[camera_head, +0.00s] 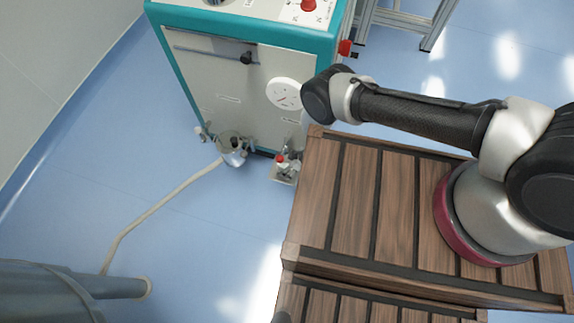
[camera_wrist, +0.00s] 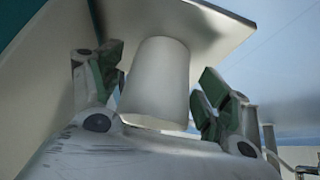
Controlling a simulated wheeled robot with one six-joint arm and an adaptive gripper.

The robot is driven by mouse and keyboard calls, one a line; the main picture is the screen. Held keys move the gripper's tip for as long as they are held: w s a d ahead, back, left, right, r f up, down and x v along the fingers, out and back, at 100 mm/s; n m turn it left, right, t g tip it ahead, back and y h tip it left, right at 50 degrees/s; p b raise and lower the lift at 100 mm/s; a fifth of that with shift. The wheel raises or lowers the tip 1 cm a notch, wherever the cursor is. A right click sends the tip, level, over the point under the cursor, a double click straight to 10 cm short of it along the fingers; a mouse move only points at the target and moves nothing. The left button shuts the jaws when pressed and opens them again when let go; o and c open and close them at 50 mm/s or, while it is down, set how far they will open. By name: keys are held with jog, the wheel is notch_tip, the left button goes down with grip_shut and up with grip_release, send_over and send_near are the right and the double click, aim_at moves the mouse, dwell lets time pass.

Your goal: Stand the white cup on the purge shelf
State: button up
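In the wrist view, the white cup (camera_wrist: 157,82) is between the two fingers of my gripper (camera_wrist: 160,95). The fingers are open, with a small gap to the cup on the left and a wider one on the right. The cup's far end meets a pale flat plate (camera_wrist: 215,22), which looks like the purge shelf. I cannot tell whether the cup's full weight rests on it. In the head view, the arm's end hides the cup and the fingers, beside the front of the teal and white machine (camera_head: 240,85).
The wooden slatted platform (camera_head: 350,200) lies beside the machine. A small fitting with a red knob (camera_head: 281,165) sits low at the machine's front. A metal vessel (camera_head: 232,148) with a pale hose (camera_head: 160,205) stands on the floor. The blue floor at left is mostly clear.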

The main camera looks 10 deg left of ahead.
jog(key=v, duration=1.2)
jog(key=shift+r, duration=0.2)
